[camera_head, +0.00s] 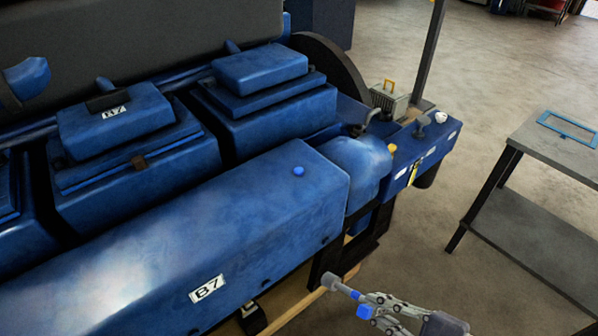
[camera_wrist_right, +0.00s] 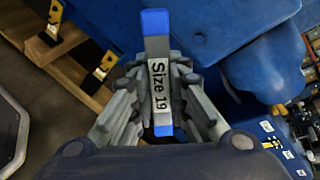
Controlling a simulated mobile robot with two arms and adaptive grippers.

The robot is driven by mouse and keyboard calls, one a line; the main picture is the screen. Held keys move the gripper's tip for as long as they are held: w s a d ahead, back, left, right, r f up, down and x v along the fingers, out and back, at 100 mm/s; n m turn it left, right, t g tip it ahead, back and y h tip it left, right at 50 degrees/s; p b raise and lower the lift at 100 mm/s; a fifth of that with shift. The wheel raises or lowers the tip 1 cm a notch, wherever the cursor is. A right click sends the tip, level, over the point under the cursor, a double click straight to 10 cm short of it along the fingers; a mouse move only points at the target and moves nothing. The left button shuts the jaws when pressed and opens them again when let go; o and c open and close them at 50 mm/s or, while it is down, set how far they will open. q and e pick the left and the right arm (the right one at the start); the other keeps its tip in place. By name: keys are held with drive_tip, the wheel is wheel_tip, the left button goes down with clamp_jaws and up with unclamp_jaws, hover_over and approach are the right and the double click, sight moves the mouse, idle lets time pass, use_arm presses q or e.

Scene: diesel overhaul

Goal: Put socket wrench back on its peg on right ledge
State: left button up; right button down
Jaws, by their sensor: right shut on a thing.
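My right gripper (camera_head: 372,299) is shut on the socket wrench (camera_head: 340,287). In the head view the wrench's grey head points left, and a blue part shows beside the fingers. In the right wrist view the wrench (camera_wrist_right: 157,82) lies between the two fingers, with blue ends and a "Size 19" label. The right ledge (camera_head: 425,150) is the blue shelf at the engine's right end, above and beyond the gripper. Small knobs and fittings stand on it, but I cannot tell which is the wrench's peg. My left gripper is not in view.
The long blue engine cover (camera_head: 190,240) marked B7 lies left of the gripper. A grey box with a yellow handle (camera_head: 390,98) stands behind the ledge. A dark post (camera_head: 430,50) rises there. A grey table (camera_head: 555,145) stands right, with open floor between.

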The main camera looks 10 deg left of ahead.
drive_tip(key=shift+w+a+r+n+g, duration=0.15)
drive_tip(key=shift+w+a+n+g, duration=0.2)
drive_tip(key=shift+w, duration=0.25)
drive_tip(key=shift+w+d, duration=0.15)
drive_tip(key=shift+w, duration=0.05)
